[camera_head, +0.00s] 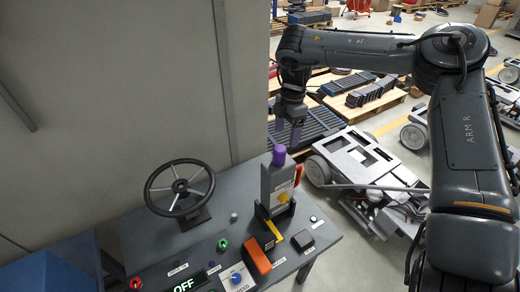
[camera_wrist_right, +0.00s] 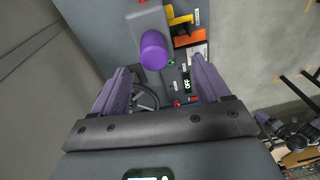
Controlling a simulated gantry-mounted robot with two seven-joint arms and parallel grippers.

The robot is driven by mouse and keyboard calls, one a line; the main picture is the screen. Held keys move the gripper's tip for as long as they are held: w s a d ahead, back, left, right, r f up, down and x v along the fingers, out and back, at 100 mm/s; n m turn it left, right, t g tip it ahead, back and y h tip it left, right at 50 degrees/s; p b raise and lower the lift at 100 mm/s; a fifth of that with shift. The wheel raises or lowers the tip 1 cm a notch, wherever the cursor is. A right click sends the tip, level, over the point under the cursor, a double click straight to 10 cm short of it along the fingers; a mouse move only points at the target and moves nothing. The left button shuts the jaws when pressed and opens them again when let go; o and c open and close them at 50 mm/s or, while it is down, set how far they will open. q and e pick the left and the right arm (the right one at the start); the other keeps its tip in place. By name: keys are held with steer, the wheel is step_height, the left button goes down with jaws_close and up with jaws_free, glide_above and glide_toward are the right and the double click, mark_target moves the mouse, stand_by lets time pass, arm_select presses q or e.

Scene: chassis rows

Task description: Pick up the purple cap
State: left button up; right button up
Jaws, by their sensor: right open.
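The purple cap (camera_head: 279,155) sits on top of a grey upright block (camera_head: 270,182) at the back right of the console. In the right wrist view the cap (camera_wrist_right: 155,50) shows large, above the gap between the fingers. My right gripper (camera_head: 288,132) is open and empty, with purple fingers pointing down. It is above the cap and apart from it. In the right wrist view the fingers of the gripper (camera_wrist_right: 160,82) stand wide apart, with nothing between them. My left gripper is not in view.
The console (camera_head: 222,222) carries a steering wheel (camera_head: 180,189), an orange block (camera_head: 258,256), a yellow lever (camera_head: 274,231), several knobs and an "OFF" display (camera_head: 184,286). A grey wall (camera_head: 110,100) stands behind. Wheeled chassis (camera_head: 362,158) and pallets stand on the right.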

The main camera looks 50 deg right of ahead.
mark_target(280, 148)
steer(key=shift+w+a+r+n+h+b, duration=0.3)
steer(key=shift+w+a+r+h+b, duration=0.2)
steer(key=shift+w+a+r, duration=0.15)
steer(key=shift+w+a, duration=0.1)
step_height(280, 148, down, 5)
steer(key=shift+f, duration=0.1)
steer(key=shift+f+p, duration=0.7)
steer(key=shift+f, duration=2)
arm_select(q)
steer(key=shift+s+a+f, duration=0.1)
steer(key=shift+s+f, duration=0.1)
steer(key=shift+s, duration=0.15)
arm_select(e)
steer(key=c, duration=1.1)
steer(key=shift+r, duration=0.2)
